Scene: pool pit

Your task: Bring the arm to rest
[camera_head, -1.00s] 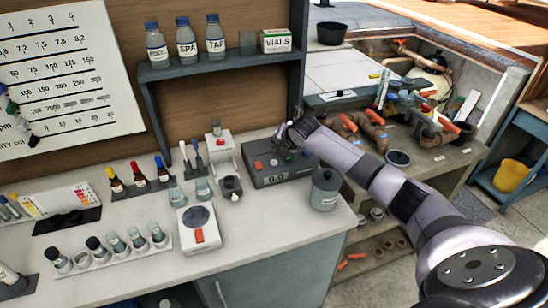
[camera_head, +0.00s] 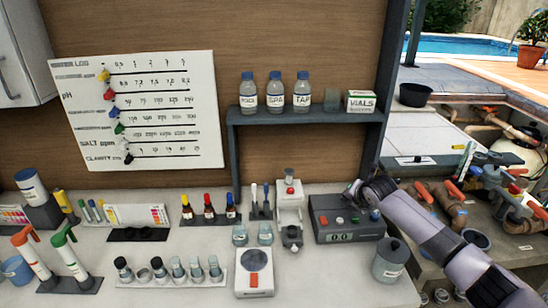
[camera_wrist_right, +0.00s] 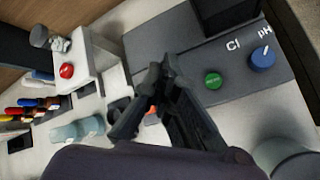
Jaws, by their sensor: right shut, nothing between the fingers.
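My right arm comes in from the right in the head view, and its gripper (camera_head: 354,190) is over the back of a dark grey meter box (camera_head: 350,232). In the right wrist view my right gripper (camera_wrist_right: 164,78) has its dark fingers together with nothing held, in front of the box (camera_wrist_right: 195,55). The box has a green button (camera_wrist_right: 212,79) and a blue knob (camera_wrist_right: 262,57) beside "Cl" and "pH" marks. I cannot tell whether the fingers touch the box. My left gripper is out of view.
A white device with a red button (camera_head: 289,200) stands just left of the box. A grey lidded jar (camera_head: 390,262) stands at its right, under my arm. A shelf (camera_head: 300,117) with bottles is above. Several vials (camera_head: 160,270) line the bench's front.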

